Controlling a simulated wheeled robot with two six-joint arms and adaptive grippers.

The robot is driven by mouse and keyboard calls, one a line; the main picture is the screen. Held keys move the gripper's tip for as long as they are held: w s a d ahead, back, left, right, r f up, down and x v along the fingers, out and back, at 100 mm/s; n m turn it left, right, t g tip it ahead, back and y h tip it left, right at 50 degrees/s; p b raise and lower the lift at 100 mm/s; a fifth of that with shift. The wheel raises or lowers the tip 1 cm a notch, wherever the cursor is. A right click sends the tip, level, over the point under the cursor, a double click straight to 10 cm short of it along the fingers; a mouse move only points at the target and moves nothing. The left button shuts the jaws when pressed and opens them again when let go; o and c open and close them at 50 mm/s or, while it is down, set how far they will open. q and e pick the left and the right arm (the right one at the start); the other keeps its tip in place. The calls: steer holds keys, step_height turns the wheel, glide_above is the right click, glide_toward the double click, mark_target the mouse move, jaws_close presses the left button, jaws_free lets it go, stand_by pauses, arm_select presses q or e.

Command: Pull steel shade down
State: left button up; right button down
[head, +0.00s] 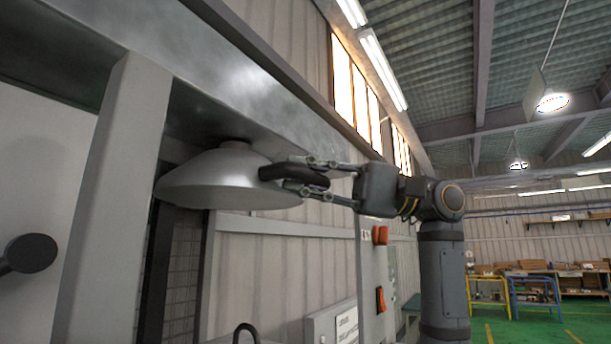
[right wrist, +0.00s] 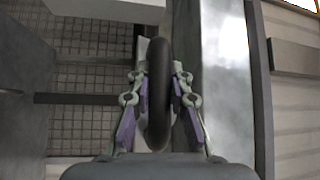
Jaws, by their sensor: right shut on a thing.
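The steel shade (head: 225,178) is a grey, wide cone hanging under a metal beam, left of centre in the head view. A dark rounded handle (head: 297,172) sticks out from its right side. My right gripper (head: 290,174) comes in from the right and is shut on this handle, one finger above and one below. In the right wrist view the dark handle (right wrist: 158,95) stands upright between the two purple-padded fingers of the gripper (right wrist: 158,100). The shade itself is hard to make out in the wrist view. My left gripper is not in view.
A metal beam (head: 250,85) runs just above the shade. A grey post (head: 125,180) stands to its left. A control box with orange switches (head: 380,236) is below my right arm. A black round knob (head: 32,253) is at the far left.

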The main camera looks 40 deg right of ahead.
step_height(320, 180, down, 14)
steer(key=b, duration=1.2)
steer(key=shift+r, duration=0.2)
steer(key=shift+a, duration=0.1)
steer(key=c, duration=1.5)
jaws_free()
steer(key=shift+c, duration=0.2)
steer(key=o, duration=0.3)
steer(key=shift+d, duration=0.4)
steer(key=shift+o, duration=0.2)
steer(key=v, duration=1.2)
